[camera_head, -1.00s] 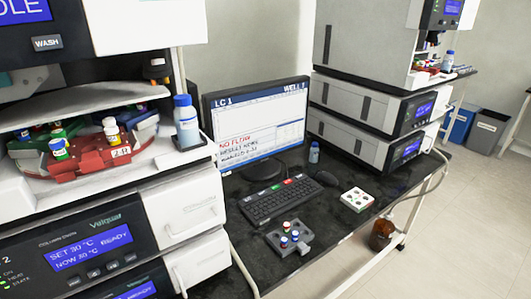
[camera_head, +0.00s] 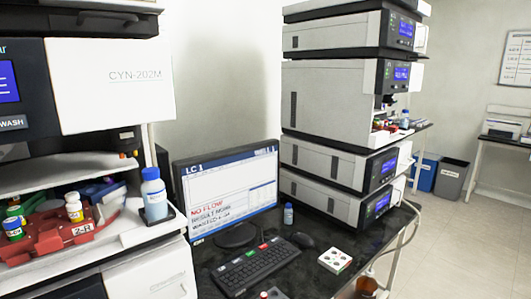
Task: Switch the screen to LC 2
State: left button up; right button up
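The computer screen (camera_head: 232,190) stands on the dark bench between two instrument stacks. Its header reads "LC 1", with red "NO FLOW" text and smaller lines below it. The black keyboard (camera_head: 255,267) lies in front of the screen. It has a few coloured keys, including a green and a red one, along its far edge. A dark mouse (camera_head: 302,240) lies to the right of the keyboard. Neither of my grippers is in view.
The left stack (camera_head: 112,85) holds a red vial carousel (camera_head: 50,236) and a blue-capped bottle (camera_head: 154,195). The right stack (camera_head: 330,100) stands behind the mouse. A small bottle (camera_head: 288,214) and a white vial block (camera_head: 335,261) are on the bench. Bins (camera_head: 451,178) stand at the far right.

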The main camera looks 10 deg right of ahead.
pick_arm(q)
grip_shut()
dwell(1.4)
